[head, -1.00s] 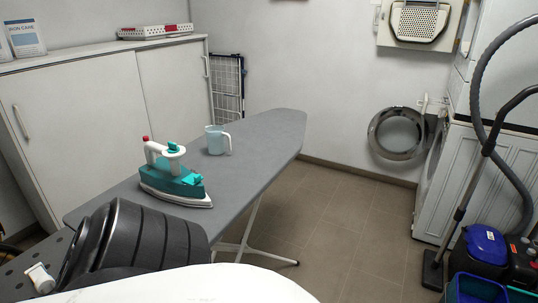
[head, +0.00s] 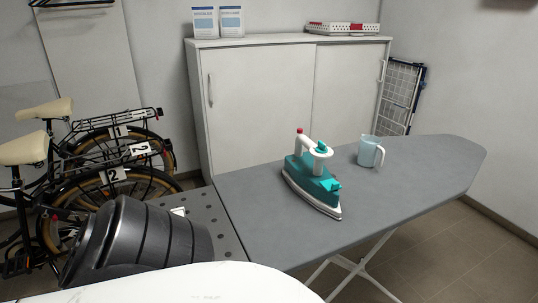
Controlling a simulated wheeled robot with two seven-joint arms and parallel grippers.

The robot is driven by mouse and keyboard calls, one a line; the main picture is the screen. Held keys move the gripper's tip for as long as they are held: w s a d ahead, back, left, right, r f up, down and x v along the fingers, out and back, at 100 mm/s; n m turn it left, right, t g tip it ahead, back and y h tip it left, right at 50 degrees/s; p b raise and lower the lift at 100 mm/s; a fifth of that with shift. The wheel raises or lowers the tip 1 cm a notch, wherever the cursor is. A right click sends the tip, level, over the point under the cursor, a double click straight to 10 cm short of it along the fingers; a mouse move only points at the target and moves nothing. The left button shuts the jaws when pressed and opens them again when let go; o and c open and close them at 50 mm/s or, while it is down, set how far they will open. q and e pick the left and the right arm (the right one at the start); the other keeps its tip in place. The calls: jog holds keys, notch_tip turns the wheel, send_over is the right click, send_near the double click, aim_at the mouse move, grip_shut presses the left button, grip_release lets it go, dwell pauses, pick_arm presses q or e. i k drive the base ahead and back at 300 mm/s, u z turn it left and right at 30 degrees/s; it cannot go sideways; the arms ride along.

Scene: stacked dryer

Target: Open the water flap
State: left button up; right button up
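A teal and white iron (head: 312,187) with a red knob on top stands on the grey ironing board (head: 420,165), in the middle of the head view. A small teal part (head: 331,185) sits at its front end; I cannot tell whether this is the water flap or whether it is open or shut. A clear, light-blue jug (head: 369,152) with a white handle stands upright on the board, to the right of the iron and apart from it. Neither of my grippers is in view.
A white cabinet (head: 258,97) with sliding doors stands behind the board. A folded drying rack (head: 402,95) leans beside it. Bicycles (head: 115,160) stand at the left. A perforated metal plate (head: 205,225) forms the board's left end. Free floor shows at the lower right.

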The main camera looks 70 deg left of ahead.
aim_at(331, 184)
jog(key=u, duration=0.35)
jog(key=i, duration=1.45)
jog(key=u, duration=1)
